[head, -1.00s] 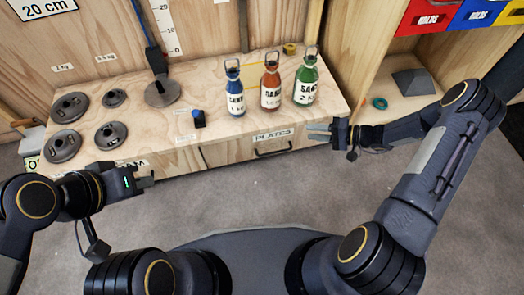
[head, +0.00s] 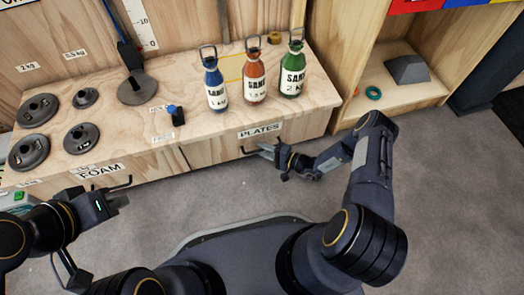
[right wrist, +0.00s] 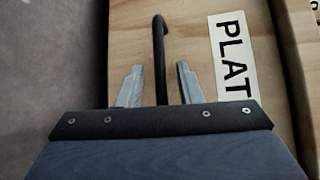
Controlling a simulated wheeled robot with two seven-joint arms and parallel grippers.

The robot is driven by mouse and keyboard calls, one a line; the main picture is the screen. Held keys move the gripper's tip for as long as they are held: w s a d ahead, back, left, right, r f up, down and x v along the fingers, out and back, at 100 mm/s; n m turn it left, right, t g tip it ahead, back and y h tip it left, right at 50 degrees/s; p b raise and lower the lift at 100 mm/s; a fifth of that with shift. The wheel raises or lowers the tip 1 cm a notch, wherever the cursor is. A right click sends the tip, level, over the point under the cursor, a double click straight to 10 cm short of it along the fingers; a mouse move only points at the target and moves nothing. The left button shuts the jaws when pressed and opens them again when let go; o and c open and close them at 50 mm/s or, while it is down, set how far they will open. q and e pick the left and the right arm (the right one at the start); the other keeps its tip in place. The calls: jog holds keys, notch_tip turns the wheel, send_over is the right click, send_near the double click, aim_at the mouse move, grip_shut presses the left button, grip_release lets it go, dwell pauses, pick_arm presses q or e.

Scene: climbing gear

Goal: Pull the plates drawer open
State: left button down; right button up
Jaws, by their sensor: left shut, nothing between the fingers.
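The plates drawer (head: 222,158) is the right-hand wooden front under the bench top, marked PLATES, and looks shut. Its dark bar handle (head: 247,153) is partly hidden by my right gripper (head: 269,152). In the right wrist view, my right gripper (right wrist: 160,84) is open with one finger on each side of the handle (right wrist: 160,50); I see gaps on both sides. The PLATES label (right wrist: 233,58) is cut off there. My left gripper (head: 124,200) is shut and empty, close in front of the drawer marked FOAM (head: 100,172).
On the bench top stand blue (head: 214,84), orange (head: 254,76) and green (head: 292,72) sand bottles. Several grey weight plates (head: 82,138) lie at the left. A shelf with a grey block (head: 407,69) is at the right. The grey floor before the drawers is clear.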

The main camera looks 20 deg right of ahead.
jog(key=shift+w+a, duration=0.35)
jog(key=shift+a, duration=0.05)
jog(key=shift+c, duration=0.3)
grip_shut()
jog(key=shift+s, duration=0.1)
